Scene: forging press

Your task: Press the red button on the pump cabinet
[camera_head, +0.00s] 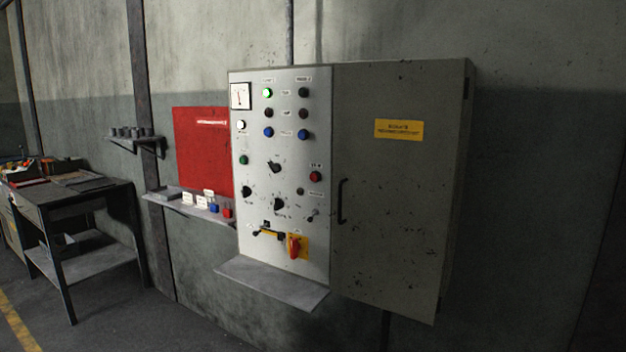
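The pump cabinet is a grey metal box on the wall, with a light control panel (288,225) on its left and a closed door (395,215) with a dark handle on its right. The red button (315,176) sits at the right side of the panel, about mid-height, with a small label above it. Other buttons, lamps and black knobs surround it; a green lamp (268,93) and a white lamp (241,125) are lit. A red rotary switch (294,247) on a yellow plate is lower down. Neither of my grippers shows.
A small ledge (272,283) juts out below the panel. A narrow shelf (188,204) with small items and a red board (202,150) are left of the cabinet. A dark workbench (85,197) stands at far left. No object blocks the panel's front.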

